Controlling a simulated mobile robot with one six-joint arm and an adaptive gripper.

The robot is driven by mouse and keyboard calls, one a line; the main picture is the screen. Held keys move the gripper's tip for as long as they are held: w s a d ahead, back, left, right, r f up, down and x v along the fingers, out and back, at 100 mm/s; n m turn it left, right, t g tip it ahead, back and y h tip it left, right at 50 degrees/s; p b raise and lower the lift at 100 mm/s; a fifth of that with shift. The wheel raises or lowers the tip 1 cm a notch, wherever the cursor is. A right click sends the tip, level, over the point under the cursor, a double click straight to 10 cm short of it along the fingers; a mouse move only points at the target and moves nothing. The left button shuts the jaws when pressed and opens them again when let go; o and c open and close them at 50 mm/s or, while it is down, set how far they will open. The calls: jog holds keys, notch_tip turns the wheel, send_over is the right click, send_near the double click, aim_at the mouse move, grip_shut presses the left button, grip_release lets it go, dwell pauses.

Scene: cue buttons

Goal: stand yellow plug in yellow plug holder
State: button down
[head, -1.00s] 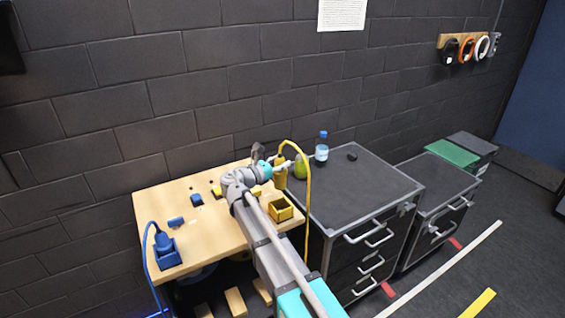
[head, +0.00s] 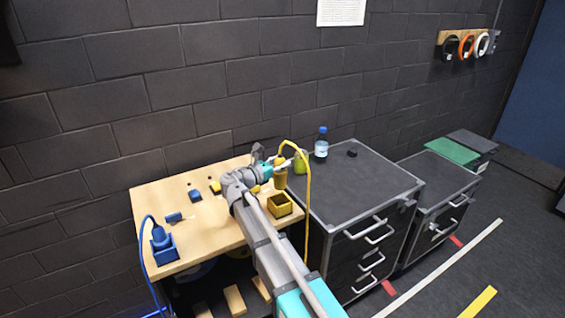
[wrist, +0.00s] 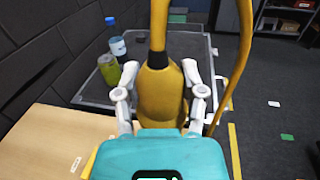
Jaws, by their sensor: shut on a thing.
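My gripper (wrist: 162,97) is shut on the yellow plug (wrist: 160,95), with one finger on each side of its body. In the head view the yellow plug (head: 280,178) is partly hidden by my arm and is up near the right back part of the wooden table (head: 160,200). Its yellow cable arches over and hangs down at the right. The yellow plug holder (head: 279,207), an open-topped box, stands on the table's right edge, in front of the plug. The plug is outside the holder.
A blue plug (head: 160,238) stands in a blue holder (head: 165,254) at the table's front left. Small blue and black pieces lie on the table. A dark drawer cabinet (head: 362,190) on the right bears a water bottle (head: 321,145) and a green can (head: 300,162).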

aim_at(280, 188)
jog(key=shift+f+b, duration=4.35)
jog(key=shift+f, duration=0.2)
jog(key=shift+f+b, duration=0.65)
jog(key=shift+b, duration=0.05)
jog(key=shift+c, duration=0.6)
grip_release()
jog(key=shift+s+a, duration=0.1)
jog(key=v, duration=1.1)
jog(key=shift+s+a, duration=0.2)
jog(key=shift+s, duration=0.05)
